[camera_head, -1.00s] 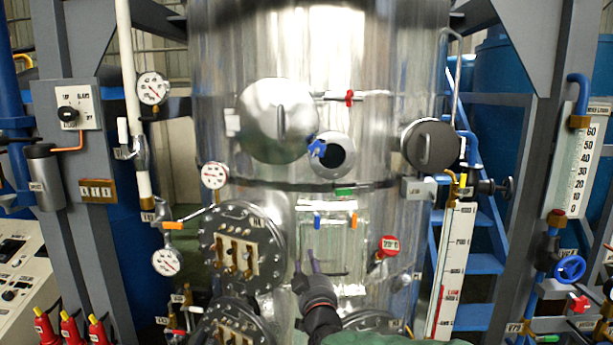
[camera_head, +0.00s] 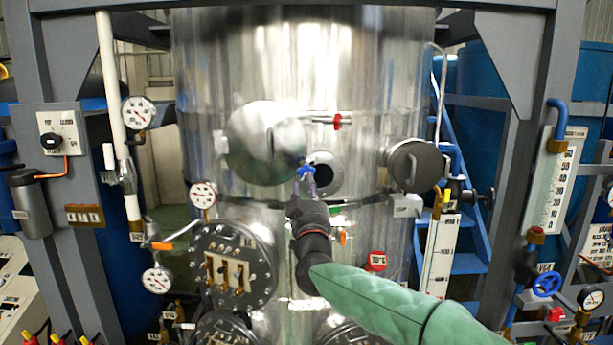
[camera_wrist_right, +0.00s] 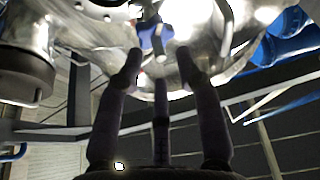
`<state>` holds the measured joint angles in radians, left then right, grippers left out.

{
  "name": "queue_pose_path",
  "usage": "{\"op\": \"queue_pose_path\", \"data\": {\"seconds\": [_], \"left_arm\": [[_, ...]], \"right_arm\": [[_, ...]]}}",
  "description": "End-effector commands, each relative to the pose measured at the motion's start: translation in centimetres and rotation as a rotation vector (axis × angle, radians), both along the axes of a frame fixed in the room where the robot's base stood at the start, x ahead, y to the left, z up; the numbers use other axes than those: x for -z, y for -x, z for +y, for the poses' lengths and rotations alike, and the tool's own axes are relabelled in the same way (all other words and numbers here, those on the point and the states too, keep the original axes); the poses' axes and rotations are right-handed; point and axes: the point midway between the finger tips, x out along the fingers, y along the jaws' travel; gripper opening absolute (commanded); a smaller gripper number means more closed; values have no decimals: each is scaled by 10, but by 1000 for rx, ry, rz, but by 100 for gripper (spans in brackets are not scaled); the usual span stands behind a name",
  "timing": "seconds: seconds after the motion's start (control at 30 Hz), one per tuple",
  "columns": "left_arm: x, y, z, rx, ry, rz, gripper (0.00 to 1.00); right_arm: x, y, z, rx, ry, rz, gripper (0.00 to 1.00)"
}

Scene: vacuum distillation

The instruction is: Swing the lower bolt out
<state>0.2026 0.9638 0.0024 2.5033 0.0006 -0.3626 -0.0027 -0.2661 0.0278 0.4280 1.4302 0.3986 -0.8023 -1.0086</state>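The lower bolt with its blue handle (camera_head: 305,172) sits at the lower right edge of the large round steel lid (camera_head: 262,145), beside a small round port (camera_head: 326,172). My right gripper (camera_head: 305,186) is raised just below the blue handle, fingers pointing up. In the right wrist view, the blue handle (camera_wrist_right: 156,38) shows just beyond and between the spread fingertips of my right gripper (camera_wrist_right: 158,68). The fingers are apart and hold nothing; I cannot tell whether one touches the handle. My left gripper is not in view.
A red-handled bolt (camera_head: 337,121) is at the lid's upper right. A dark round cover (camera_head: 416,166) stands out to the right. A bolted round flange (camera_head: 234,266) and dial gauges (camera_head: 203,194) are at left. A red tag (camera_head: 376,261) sits right of my forearm.

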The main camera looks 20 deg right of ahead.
Motion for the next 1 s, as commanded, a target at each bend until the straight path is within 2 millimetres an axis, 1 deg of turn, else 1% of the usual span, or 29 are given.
{"op": "queue_pose_path", "data": {"seconds": [0.03,0.1,0.23,0.57,0.6,0.67,0.7,0.73,1.0], "left_arm": [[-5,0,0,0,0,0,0],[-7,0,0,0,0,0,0],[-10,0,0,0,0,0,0],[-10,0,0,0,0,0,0],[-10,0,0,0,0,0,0],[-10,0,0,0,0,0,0],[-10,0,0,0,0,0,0],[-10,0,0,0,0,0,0],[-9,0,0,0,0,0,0]], "right_arm": [[-5,-7,-1,1,0,0,36],[-7,-13,-3,1,-1,0,36],[-9,-21,-4,0,0,0,36],[-9,-23,-5,0,0,0,36],[-9,-23,-5,0,0,0,30],[-9,-23,-5,0,0,0,14],[-9,-23,-5,0,0,0,2],[-9,-23,-5,0,0,0,0],[-9,-23,-6,0,0,-1,0]]}}
